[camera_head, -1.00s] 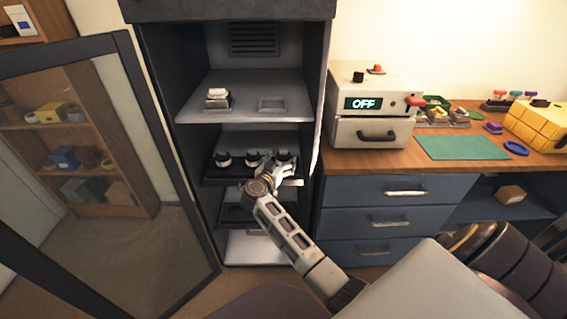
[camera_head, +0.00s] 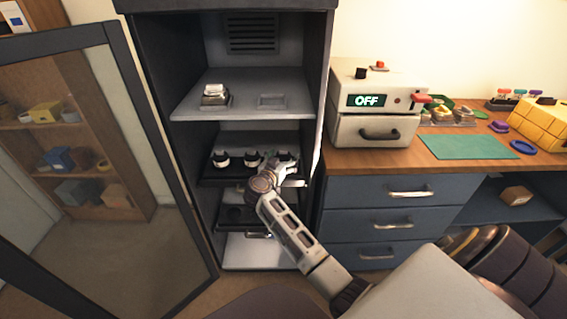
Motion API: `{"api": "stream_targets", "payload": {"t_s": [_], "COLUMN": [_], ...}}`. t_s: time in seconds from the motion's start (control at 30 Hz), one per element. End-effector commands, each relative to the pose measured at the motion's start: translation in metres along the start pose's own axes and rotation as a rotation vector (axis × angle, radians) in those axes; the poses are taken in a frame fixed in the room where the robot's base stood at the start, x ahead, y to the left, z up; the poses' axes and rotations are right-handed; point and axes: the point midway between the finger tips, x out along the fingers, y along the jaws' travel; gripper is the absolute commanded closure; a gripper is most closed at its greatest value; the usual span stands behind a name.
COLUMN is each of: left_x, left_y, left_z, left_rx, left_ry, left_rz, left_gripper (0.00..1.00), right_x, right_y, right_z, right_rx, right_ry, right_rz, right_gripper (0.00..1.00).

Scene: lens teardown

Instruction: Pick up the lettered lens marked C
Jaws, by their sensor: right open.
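Several black lenses with white bands stand in a row on a dark shelf in the open cabinet. The left lens (camera_head: 220,159) and the middle lens (camera_head: 251,159) show clearly. The right lens (camera_head: 287,158) is partly hidden by my right gripper (camera_head: 280,168). The letters are too small to read, so I cannot tell which lens is C. My right gripper is open at the right end of the row, in front of the right lens. I cannot tell whether it touches it. My left gripper is not in view.
The cabinet's glass door (camera_head: 110,170) stands open at the left. An upper shelf (camera_head: 240,101) holds a small pale block (camera_head: 214,94). A worktop at the right carries a box reading OFF (camera_head: 372,104) and a green mat (camera_head: 467,146).

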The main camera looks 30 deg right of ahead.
Motion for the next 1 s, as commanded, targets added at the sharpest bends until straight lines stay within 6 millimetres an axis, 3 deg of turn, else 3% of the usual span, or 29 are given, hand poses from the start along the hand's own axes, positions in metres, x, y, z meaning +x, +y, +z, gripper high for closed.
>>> {"api": "stream_targets", "payload": {"t_s": [0.6, 1.0], "left_x": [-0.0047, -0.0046], "left_y": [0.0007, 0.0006], "left_z": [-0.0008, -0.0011], "left_rx": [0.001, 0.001], "left_ry": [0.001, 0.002], "left_rz": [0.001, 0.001], "left_gripper": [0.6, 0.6], "right_x": [0.0009, 0.0009], "right_y": [0.0005, 0.0003], "right_z": [-0.0001, -0.0019], "right_rx": [0.001, 0.002], "right_ry": [0.0, 0.003], "right_rz": [0.0, -0.001], "right_gripper": [0.18, 0.68]}}
